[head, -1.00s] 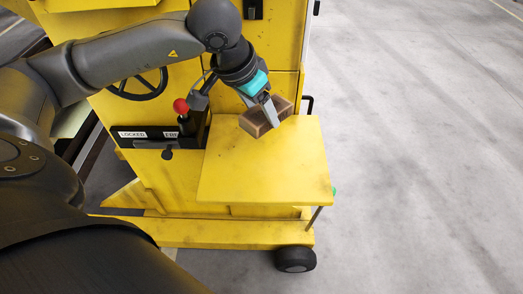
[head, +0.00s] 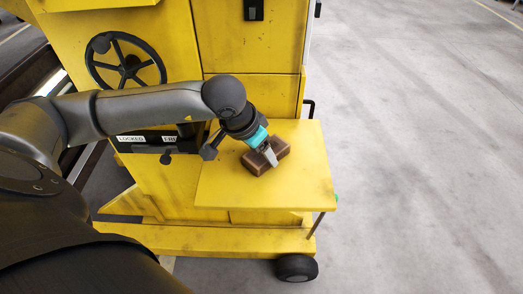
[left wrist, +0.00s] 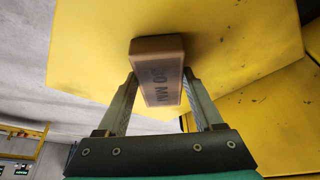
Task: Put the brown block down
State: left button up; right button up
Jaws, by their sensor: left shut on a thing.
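The block looks very close to or touching the yellow surface; I cannot tell which. My right gripper is not in view.
The yellow machine (head: 250,105) stands behind the shelf, with a black handwheel (head: 126,62) and a panel labelled LOCKED (head: 131,138) at left. A black handle (head: 309,108) sticks out at the shelf's back right. The shelf's front and right are clear.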

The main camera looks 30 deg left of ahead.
pick_arm(q)
jog(key=shift+f, duration=0.15)
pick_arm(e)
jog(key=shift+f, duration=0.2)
pick_arm(q)
jog(key=o, duration=1.5)
jog(key=shift+c, duration=0.2)
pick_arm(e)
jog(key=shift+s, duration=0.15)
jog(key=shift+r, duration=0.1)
pick_arm(q)
jog(key=shift+r, duration=0.2)
jog(key=p+v, duration=0.2)
jog(key=v, duration=1)
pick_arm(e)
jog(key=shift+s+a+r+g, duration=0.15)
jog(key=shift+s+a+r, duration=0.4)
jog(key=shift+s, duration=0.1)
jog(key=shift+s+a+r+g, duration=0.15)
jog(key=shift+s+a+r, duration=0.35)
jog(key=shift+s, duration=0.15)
pick_arm(q)
jog(key=shift+s+f, duration=0.1)
